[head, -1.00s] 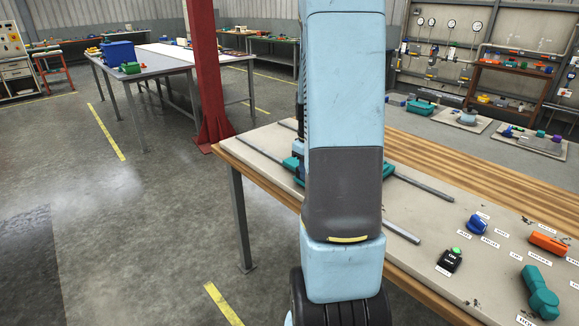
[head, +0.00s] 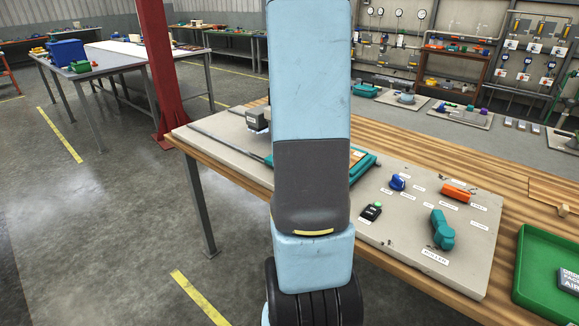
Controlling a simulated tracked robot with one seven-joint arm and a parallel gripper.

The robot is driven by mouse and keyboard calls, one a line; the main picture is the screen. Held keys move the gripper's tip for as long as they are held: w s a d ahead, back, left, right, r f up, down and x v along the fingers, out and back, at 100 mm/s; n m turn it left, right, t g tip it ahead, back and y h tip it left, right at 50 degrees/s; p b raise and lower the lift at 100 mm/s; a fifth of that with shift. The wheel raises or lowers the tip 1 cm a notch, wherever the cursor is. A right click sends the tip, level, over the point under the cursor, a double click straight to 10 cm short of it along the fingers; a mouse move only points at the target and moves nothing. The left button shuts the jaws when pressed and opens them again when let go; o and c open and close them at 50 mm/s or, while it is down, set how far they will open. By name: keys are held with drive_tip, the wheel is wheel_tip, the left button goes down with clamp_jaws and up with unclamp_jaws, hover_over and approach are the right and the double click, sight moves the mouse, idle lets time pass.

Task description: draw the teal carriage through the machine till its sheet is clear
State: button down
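The teal carriage (head: 368,163) shows to the right of my arm, near the control end of the bench board. A brownish patch inside its frame, which may be the sheet, is partly visible beside my arm. Much of the carriage is hidden behind my arm. A grey block with a dark front (head: 257,118), apparently part of the machine, shows left of my arm. A rail (head: 225,143) runs bare along the board on the left. My gripper is hidden behind my arm, so its contact with the carriage cannot be seen.
A green tray (head: 535,250) lies at the right. A red post (head: 157,70) stands at the left; open floor lies front left.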

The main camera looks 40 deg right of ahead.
drive_tip(key=shift+s, duration=0.2)
drive_tip(key=c, duration=1)
unclamp_jaws()
drive_tip(key=shift+o, duration=0.2)
drive_tip(key=shift+w, duration=0.1)
wheel_tip(320, 180, up, 14)
drive_tip(key=shift+f, duration=0.15)
drive_tip(key=s+a+r+t, duration=0.1)
drive_tip(key=a+r, duration=0.2)
drive_tip(key=a, duration=0.5)
drive_tip(key=s+a+r+t, duration=0.1)
drive_tip(key=a+r+t, duration=0.1)
drive_tip(key=a+r, duration=0.35)
drive_tip(key=s+a+m+t, duration=0.1)
drive_tip(key=s+a+t, duration=0.1)
drive_tip(key=s+a, duration=0.7)
drive_tip(key=a, duration=0.5)
drive_tip(key=shift+m+t, duration=0.3)
drive_tip(key=shift+m, duration=0.1)
